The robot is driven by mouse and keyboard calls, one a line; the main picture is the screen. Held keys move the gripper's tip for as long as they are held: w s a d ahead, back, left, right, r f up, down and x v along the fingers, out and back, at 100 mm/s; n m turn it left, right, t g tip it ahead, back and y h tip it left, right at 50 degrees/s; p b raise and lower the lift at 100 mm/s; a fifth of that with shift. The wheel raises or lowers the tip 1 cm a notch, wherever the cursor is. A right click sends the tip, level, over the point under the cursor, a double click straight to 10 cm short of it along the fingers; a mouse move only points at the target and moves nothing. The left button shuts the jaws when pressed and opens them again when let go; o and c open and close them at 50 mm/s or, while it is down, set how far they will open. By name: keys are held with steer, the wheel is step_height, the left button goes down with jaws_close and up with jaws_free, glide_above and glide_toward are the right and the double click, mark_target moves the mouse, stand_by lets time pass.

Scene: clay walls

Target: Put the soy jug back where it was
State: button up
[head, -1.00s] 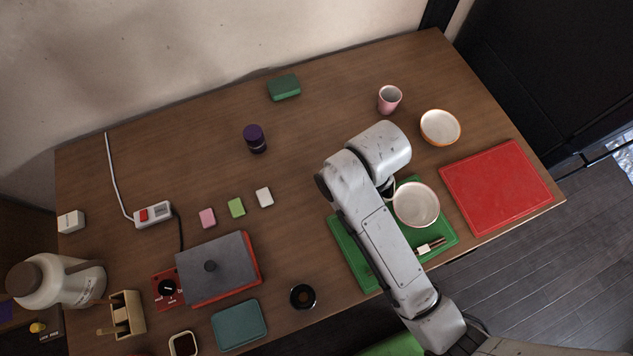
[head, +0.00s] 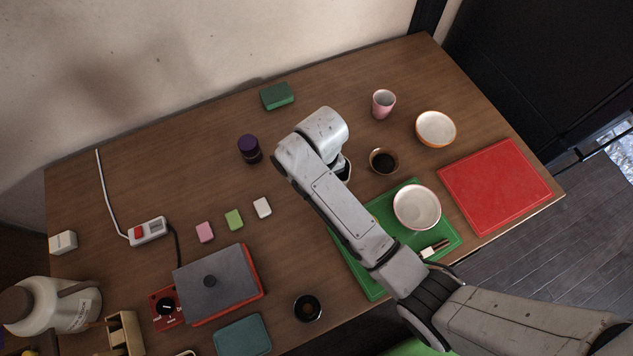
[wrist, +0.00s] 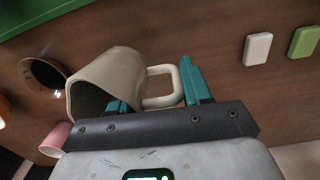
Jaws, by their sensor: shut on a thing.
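The soy jug (wrist: 108,78) is a cream, mug-like vessel with a loop handle, seen in the wrist view. My gripper (wrist: 160,92) has teal fingers and is shut on it at the handle side. The jug's dark mouth faces lower left in that picture; I cannot tell how upright it is. In the head view my wrist and gripper (head: 342,168) are over the table just beyond the green tray (head: 368,280), and the jug is mostly hidden there. A small dish of dark liquid (head: 383,161) stands right of my gripper, apart from it.
A white bowl (head: 417,207) stands on the green tray. A pink cup (head: 383,104), an orange-rimmed bowl (head: 436,128) and a red board (head: 495,186) are to the right. A purple-lidded jar (head: 249,149) and several small blocks are left. Bare wood lies between jar and cup.

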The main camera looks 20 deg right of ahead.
steer(key=shift+w+a+f, duration=0.15)
steer(key=shift+w+f, duration=0.45)
steer(key=shift+f, duration=1.65)
steer(key=shift+f, duration=0.15)
steer(key=o, duration=1.4)
step_height(320, 180, up, 12)
steer(key=shift+r, duration=0.15)
